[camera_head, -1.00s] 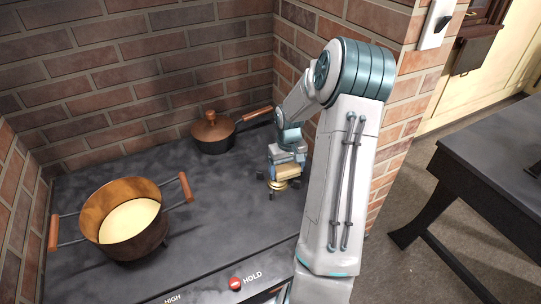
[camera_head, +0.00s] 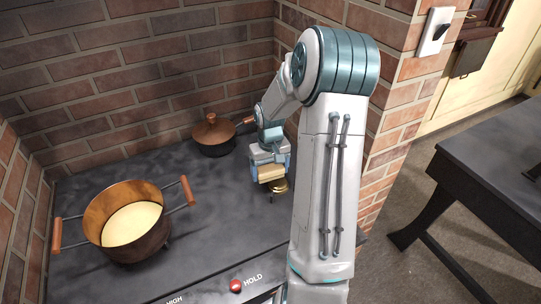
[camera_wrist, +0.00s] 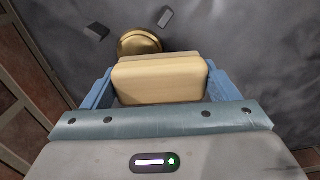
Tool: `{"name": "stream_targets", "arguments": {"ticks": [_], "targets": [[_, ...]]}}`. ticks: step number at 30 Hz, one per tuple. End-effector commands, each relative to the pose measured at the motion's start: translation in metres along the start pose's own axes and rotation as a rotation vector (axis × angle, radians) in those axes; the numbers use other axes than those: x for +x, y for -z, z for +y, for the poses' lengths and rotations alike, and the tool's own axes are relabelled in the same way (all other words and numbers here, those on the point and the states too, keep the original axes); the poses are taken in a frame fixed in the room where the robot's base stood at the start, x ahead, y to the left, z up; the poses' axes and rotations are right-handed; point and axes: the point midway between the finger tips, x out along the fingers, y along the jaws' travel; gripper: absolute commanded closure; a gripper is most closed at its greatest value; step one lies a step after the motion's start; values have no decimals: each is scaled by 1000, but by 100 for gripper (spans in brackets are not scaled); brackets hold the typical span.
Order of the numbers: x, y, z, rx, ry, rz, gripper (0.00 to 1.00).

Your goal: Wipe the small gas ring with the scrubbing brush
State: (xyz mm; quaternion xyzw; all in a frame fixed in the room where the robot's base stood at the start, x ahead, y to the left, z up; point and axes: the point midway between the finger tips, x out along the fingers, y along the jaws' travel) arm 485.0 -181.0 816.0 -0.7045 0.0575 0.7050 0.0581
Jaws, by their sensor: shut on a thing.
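The scrubbing brush (camera_wrist: 160,82) has a pale wooden body and sits between the blue fingers of my gripper (camera_wrist: 158,88) in the wrist view. My gripper is shut on it. In the head view, the brush (camera_head: 268,174) shows below my gripper (camera_head: 267,168) over the right part of the stove top. The small gas ring has a round brass burner (camera_wrist: 139,43) with dark supports around it. The burner (camera_head: 278,186) shows in the head view just right of the brush, partly hidden by it. I cannot tell whether the brush touches the ring.
A large copper pot (camera_head: 128,228) with side handles stands at the left of the stove top (camera_head: 205,215). A lidded saucepan (camera_head: 213,140) stands at the back, its handle pointing toward my arm.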

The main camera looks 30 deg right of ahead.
Motion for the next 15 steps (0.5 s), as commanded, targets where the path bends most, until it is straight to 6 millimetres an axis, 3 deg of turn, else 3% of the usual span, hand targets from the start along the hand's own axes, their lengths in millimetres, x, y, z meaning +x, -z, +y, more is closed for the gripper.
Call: {"name": "stream_targets", "arguments": {"ticks": [9, 15], "targets": [[-33, 1, -2, -5, -2, 1, 40], [-43, 1, -4, -7, -1, 1, 40]]}}
